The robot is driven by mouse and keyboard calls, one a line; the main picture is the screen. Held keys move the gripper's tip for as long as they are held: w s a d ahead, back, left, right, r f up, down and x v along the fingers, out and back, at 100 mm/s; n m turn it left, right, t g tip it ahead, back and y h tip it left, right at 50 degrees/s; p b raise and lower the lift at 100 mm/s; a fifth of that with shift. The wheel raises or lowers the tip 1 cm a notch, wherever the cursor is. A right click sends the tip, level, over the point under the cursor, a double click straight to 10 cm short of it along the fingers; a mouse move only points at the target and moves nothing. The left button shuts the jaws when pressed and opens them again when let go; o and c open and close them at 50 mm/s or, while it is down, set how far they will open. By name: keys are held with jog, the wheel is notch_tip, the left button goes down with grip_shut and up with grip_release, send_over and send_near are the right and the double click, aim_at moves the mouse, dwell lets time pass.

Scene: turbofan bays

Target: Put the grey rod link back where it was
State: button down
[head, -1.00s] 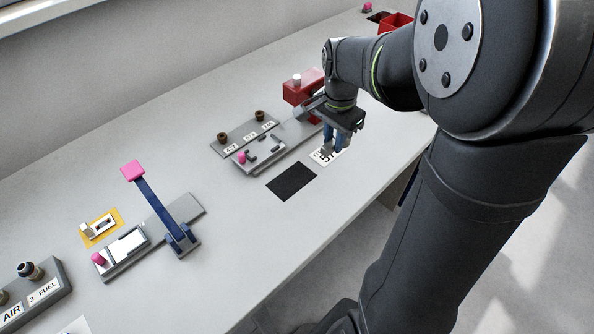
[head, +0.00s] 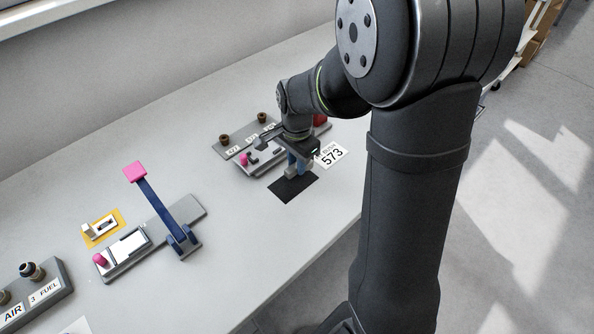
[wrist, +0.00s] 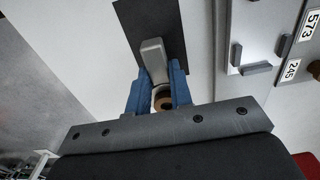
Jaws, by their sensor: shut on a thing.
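My gripper (head: 298,168) is shut on the grey rod link (wrist: 153,58). In the wrist view the blue fingers (wrist: 158,95) stand on both sides of the link's ring end, which shows a brown bore. The link's other end points away over the black mat (wrist: 133,17). In the head view the gripper is at the back edge of the black mat (head: 286,190) and hides part of it. I cannot tell whether the link touches the mat.
A grey fixture with a pink knob (head: 245,159) and a labelled plate with brown posts (head: 225,140) stand behind. A blue lever with a pink top (head: 134,171) stands upright at left.

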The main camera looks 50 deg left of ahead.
jog(key=shift+f, duration=1.85)
jog(key=shift+f, duration=0.1)
jog(key=c, duration=1.3)
grip_release()
notch_tip(320, 180, up, 12)
jog(key=shift+r, duration=0.15)
